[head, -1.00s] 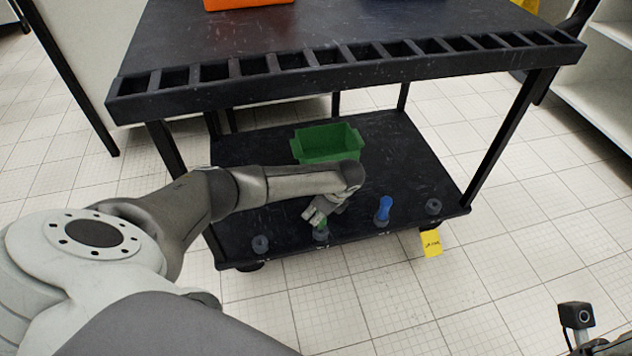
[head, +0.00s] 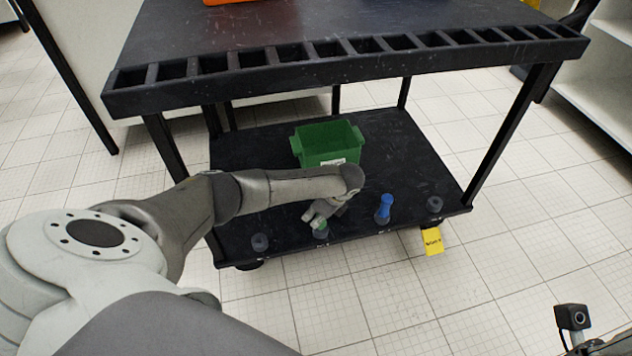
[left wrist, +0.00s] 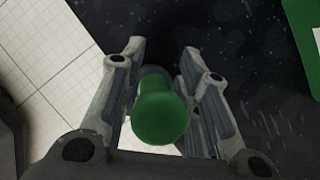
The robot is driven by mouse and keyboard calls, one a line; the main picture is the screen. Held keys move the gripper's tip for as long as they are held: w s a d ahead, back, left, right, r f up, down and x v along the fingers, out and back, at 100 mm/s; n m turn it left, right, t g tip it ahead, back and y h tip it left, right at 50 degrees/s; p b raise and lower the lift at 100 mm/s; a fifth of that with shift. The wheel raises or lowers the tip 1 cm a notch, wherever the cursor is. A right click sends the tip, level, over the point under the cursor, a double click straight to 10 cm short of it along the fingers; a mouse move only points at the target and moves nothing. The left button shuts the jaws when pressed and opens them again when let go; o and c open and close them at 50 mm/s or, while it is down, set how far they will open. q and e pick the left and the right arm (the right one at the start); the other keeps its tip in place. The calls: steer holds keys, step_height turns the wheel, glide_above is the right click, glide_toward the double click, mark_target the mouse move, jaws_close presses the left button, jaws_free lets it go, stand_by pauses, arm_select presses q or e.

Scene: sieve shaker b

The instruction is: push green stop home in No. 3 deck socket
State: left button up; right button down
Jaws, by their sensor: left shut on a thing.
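The green stop (left wrist: 160,110) stands between the fingers of my left gripper (left wrist: 160,58) in the left wrist view. The gripper is shut on it. In the head view the left gripper (head: 322,216) is low over the front edge of the cart's lower deck (head: 285,210). A little green shows there above a dark socket (head: 321,233). The stop is over or in that socket; I cannot tell how deep it sits. The socket number is too small to read. My right gripper is not in view.
A blue stop (head: 384,208) stands upright in a socket to the right. Empty-looking sockets are at the left (head: 260,243) and far right (head: 434,204). A green bin (head: 327,142) stands behind on the deck. The slotted top shelf (head: 345,50) overhangs.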

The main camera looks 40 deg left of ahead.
arm_select(q)
steer(key=shift+f+b, duration=0.3)
steer(key=shift+f, duration=0.25)
steer(key=o, duration=1.1)
steer(key=v, duration=1.2)
